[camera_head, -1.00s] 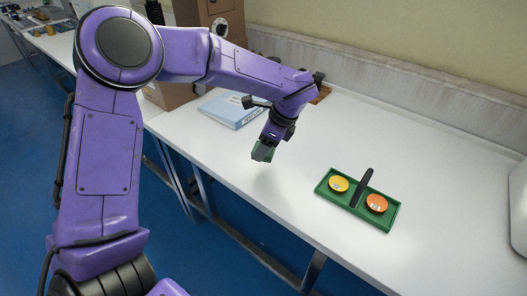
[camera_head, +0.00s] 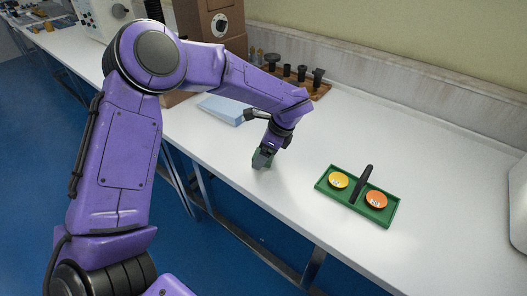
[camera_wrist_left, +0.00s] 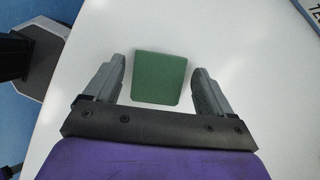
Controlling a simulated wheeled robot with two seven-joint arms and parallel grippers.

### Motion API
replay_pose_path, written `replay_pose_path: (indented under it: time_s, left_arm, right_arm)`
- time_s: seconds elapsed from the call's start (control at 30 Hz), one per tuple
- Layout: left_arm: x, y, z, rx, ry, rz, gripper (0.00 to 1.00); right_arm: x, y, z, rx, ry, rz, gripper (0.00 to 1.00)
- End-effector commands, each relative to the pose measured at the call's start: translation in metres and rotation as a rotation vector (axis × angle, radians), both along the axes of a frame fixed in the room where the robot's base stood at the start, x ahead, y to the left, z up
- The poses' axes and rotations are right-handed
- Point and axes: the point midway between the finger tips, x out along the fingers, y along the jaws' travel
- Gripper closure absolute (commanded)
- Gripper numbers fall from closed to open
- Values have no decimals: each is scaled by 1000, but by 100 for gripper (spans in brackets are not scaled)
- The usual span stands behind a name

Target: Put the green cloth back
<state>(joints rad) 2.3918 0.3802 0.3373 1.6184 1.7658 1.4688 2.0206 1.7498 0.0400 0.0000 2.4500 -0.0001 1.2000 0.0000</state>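The green cloth (camera_wrist_left: 160,78) shows as a small folded block on the white table in the left wrist view. It lies between the two grey fingers of my left gripper (camera_wrist_left: 158,66), with a narrow gap on each side, so the gripper is open around it. In the head view my left gripper (camera_head: 263,158) points down near the table's front edge. Only a bit of the green cloth (camera_head: 256,160) shows there, the rest being hidden by the fingers. My right gripper is in neither view.
A green tray (camera_head: 340,197) with a yellow disc (camera_head: 338,180), an orange disc (camera_head: 376,199) and a black handle stands to the right. A blue folder (camera_head: 222,109) lies behind the gripper. A wooden rack (camera_head: 318,92) with black parts is at the back. The table's right side is mostly clear.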

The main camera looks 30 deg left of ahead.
Motion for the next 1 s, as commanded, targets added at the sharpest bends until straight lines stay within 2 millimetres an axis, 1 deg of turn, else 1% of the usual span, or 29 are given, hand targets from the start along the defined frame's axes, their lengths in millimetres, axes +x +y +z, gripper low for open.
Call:
replay_pose_path:
  time_s: [0.13, 0.23, 0.27, 0.37, 0.5, 0.6, 0.7, 0.83, 1.0]
  left_arm:
    - [0, 0, 1, 0, 0, 0, 16]
    - [0, 0, 8, 0, 0, 1, 16]
    - [1, -2, 10, 0, -2, 0, 16]
    - [4, -11, 30, 0, -5, 0, 16]
    - [9, -25, 65, 1, -5, -1, 16]
    - [12, -34, 87, 0, -5, 0, 16]
    - [14, -40, 103, 2, -2, 0, 16]
    - [15, -44, 113, 0, 0, 0, 16]
    - [15, -45, 115, 0, 1, 0, 16]
  right_arm:
    - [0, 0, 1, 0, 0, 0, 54]
    - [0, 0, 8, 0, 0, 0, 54]
    - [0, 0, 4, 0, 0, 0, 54]
    - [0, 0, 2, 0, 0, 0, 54]
    - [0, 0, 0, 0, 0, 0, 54]
    - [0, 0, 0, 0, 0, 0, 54]
    - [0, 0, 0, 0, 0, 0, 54]
    - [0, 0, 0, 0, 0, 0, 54]
    - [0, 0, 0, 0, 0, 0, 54]
